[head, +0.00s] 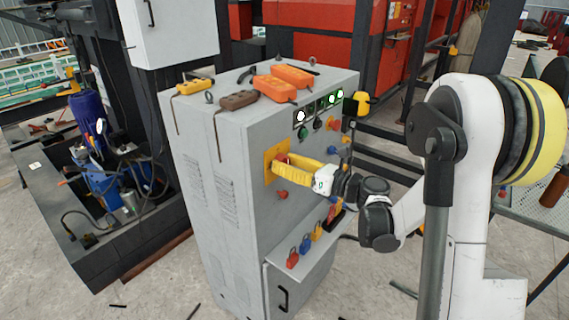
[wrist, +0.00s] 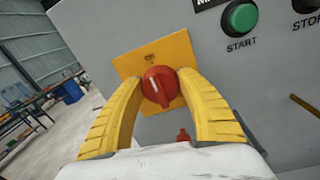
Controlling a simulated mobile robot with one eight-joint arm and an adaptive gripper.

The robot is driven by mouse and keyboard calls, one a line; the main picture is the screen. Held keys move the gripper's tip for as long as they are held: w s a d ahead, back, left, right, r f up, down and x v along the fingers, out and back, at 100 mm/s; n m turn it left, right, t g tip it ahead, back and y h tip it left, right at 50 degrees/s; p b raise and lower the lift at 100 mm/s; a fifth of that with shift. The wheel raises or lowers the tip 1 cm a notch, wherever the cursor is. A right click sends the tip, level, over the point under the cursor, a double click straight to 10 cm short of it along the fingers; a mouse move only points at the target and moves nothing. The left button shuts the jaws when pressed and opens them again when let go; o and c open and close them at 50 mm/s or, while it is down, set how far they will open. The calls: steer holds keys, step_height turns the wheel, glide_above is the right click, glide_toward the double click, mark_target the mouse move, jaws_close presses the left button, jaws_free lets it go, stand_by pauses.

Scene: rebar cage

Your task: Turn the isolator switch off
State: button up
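The isolator switch is a red rotary knob (wrist: 160,90) on a yellow plate (wrist: 182,50) on the grey cabinet's front. Its white mark points up and slightly left, toward the "ON" lettering. In the head view the yellow plate (head: 269,168) shows beside my gripper (head: 284,166), which reaches it from the right. In the wrist view, the two yellow fingers of my gripper (wrist: 162,80) lie on either side of the knob, with their tips against its edges. The fingers hide the plate's lower sides.
A green START button (wrist: 240,17) and a black STOP button (wrist: 309,20) are above right of the knob. A small red part (wrist: 183,135) is below. Several coloured padlocks (head: 292,259) are on the lower ledge. Orange handheld units (head: 275,88) lie on the cabinet top.

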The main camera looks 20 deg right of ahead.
steer(key=shift+c, duration=1.1)
steer(key=shift+n, duration=0.3)
steer(key=n, duration=0.3)
steer(key=n+b, duration=0.1)
steer(key=n, duration=0.3)
steer(key=shift+n+h, duration=0.4)
steer(key=n, duration=0.4)
steer(key=shift+a, duration=0.1)
steer(key=n, duration=0.4)
steer(key=shift+n+h+b, duration=0.3)
steer(key=shift+h+b, duration=0.1)
